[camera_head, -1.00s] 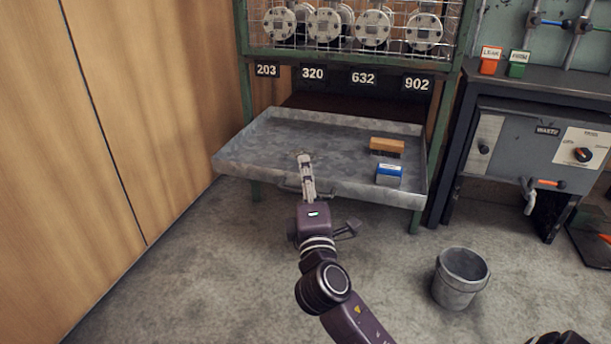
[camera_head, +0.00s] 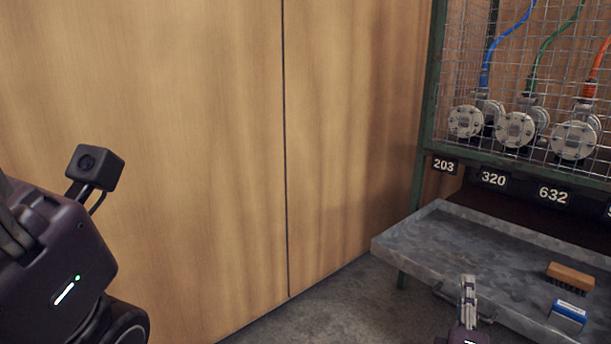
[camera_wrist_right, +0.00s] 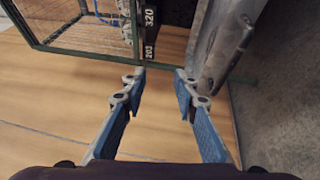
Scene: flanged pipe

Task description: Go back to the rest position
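My right gripper (camera_head: 468,285) points up in front of the grey metal tray (camera_head: 425,240), close to its front edge in the head view. In the right wrist view my right gripper (camera_wrist_right: 160,82) has its two blue-padded fingers apart with nothing between them. The tray's rim (camera_wrist_right: 222,50) shows just beyond the right finger there. My left wrist, with its small camera, fills the lower left of the head view; its fingers are mostly cut off by the picture edge.
A wooden wall (camera_head: 210,150) stands close on the left. A brush (camera_head: 570,277) and a blue-and-white box (camera_head: 567,316) lie in the tray. Flanged pipes (camera_head: 515,130) sit behind wire mesh above number plates (camera_head: 494,180). Bare floor (camera_head: 340,310) lies before the tray.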

